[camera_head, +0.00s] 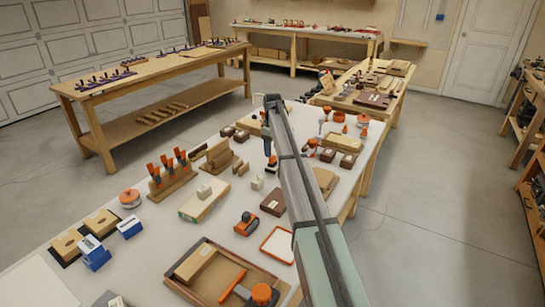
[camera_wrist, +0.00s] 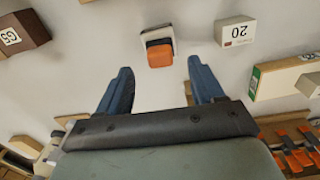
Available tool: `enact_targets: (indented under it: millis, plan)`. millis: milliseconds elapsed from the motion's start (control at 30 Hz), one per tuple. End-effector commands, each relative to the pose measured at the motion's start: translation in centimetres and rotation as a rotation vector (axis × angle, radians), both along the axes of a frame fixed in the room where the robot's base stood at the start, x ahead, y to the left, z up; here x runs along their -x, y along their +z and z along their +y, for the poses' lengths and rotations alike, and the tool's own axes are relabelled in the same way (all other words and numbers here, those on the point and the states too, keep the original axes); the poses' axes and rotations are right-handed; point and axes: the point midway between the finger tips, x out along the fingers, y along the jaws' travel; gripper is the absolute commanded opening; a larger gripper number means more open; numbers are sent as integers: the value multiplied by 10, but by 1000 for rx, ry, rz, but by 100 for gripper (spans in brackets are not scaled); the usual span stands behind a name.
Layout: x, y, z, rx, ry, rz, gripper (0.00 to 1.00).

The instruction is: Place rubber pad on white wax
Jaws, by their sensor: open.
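My gripper (camera_wrist: 159,64) is open and empty, its two blue fingers apart above the bench. It also shows in the head view (camera_head: 268,153). Ahead of the fingertips in the wrist view sits a small orange piece (camera_wrist: 159,54) against a white, dark-edged piece (camera_wrist: 157,33); whether it lies on it or beside it I cannot tell.
A dark brown block (camera_wrist: 22,32) stands left in the wrist view. A green-edged box (camera_wrist: 280,77) lies right, near orange-handled tools (camera_wrist: 292,148). In the head view, a wooden tray (camera_head: 205,243) lies at the front. Bare white bench surrounds the orange piece.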

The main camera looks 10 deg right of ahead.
Motion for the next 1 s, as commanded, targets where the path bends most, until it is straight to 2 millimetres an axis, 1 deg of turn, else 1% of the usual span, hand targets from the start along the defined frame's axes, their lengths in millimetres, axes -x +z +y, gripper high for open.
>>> enact_targets:
  millis: [33, 200, 400, 567, 867, 933, 1000]
  plan:
    - [-1, 11, 0, 0, 0, -1, 67]
    - [-1, 39, 0, 0, 0, -1, 67]
    - [0, 58, 0, 0, 0, 0, 67]
    - [0, 64, 0, 0, 0, 0, 67]
    - [0, 64, 0, 0, 0, 0, 67]
    - [3, 64, -3, 1, -3, -3, 67]
    - [11, 65, -12, 4, -11, -11, 67]
